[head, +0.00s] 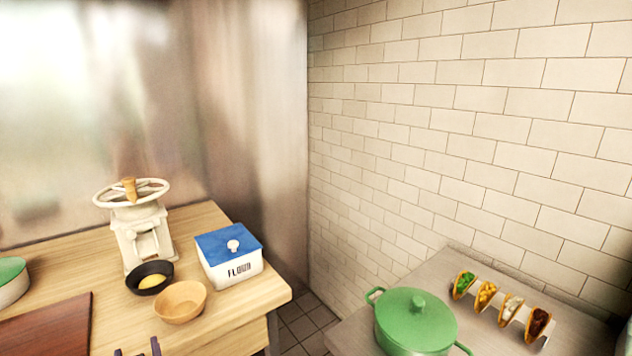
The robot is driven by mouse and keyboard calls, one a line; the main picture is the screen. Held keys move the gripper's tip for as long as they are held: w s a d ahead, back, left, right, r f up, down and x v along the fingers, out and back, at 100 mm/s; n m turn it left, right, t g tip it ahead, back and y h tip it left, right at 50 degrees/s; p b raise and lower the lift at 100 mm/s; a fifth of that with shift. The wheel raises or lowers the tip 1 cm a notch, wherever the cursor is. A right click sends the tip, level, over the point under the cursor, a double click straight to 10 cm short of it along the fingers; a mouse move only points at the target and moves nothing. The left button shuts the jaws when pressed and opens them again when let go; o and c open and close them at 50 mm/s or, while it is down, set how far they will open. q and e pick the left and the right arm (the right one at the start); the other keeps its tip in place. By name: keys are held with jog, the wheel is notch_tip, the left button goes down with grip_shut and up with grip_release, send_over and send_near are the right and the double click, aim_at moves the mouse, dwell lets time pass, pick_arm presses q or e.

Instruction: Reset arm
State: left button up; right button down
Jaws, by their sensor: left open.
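My left gripper (137,350) shows only as two dark fingertips at the bottom edge of the head view. The fingertips are apart with nothing visible between them. They appear in front of the wooden table (90,262), near its front side. The rest of the left gripper and arm is below the picture. My right gripper is not in the picture.
On the wooden table stand a cream wheeled grinder (147,235), black bowl (150,278), wooden bowl (180,301), blue-lidded flour box (229,256) and brown board (48,325). A green pot (414,320) and filled taco row (510,307) stand on the right counter (350,335). A floor gap separates the surfaces.

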pick_arm(q)
jog(key=s+d+f+m+g+h, duration=0.8)
jog(key=s+d+f+h, duration=0.15)
jog(key=s+f, duration=0.5)
jog(key=s+f+g, duration=0.1)
jog(key=s+f, duration=0.2)
jog(key=f, duration=2.3)
jog(key=s+a+f+m+g, duration=0.1)
jog(key=s+a+f, duration=0.1)
jog(key=s+f, duration=1)
jog(key=s, duration=0.4)
jog(key=shift+f+y, duration=0.2)
jog(key=shift+y, duration=0.15)
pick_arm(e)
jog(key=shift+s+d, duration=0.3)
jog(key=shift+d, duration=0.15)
